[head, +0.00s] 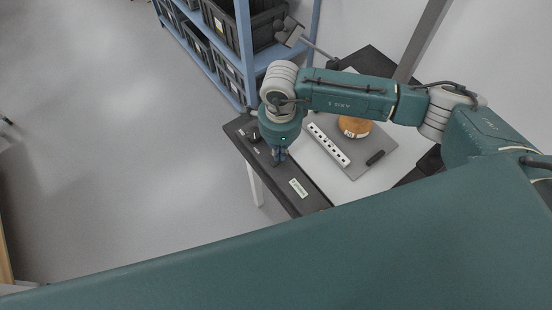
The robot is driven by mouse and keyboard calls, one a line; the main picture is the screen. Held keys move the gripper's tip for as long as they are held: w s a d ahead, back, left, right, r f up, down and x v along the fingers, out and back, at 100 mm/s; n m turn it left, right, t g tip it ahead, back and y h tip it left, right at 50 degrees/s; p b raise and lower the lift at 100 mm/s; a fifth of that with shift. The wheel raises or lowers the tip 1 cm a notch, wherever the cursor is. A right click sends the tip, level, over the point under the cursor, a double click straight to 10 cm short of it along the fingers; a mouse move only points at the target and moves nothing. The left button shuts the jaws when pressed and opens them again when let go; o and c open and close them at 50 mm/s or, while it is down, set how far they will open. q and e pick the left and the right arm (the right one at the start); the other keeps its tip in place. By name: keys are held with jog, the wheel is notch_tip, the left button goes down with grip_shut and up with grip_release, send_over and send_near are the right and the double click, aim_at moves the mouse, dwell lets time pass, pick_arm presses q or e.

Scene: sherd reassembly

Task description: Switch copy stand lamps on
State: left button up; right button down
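The copy stand shows as a grey baseboard (376,165) on a dark-edged table. A dark lamp head (289,32) on a thin arm stands behind it, near the shelf; whether it is lit cannot be told. My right gripper (279,158) points down over the dark strip at the table's left side, close to its surface. Its fingers are small here, and whether they are open or shut or touch anything is unclear. A small dark knob-like part (252,136) lies just left of it. Any switch under the gripper is hidden. My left gripper is out of view.
A white label (298,188) lies on the dark strip. A blue shelf (245,55) with dark bins stands behind. Floor at left is clear.

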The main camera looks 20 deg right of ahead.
jog(key=shift+f, duration=0.35)
jog(key=shift+r, duration=0.2)
jog(key=shift+r, duration=0.65)
jog(key=shift+r+p, duration=1.6)
jog(key=shift+r, duration=1.15)
jog(key=shift+f, duration=0.1)
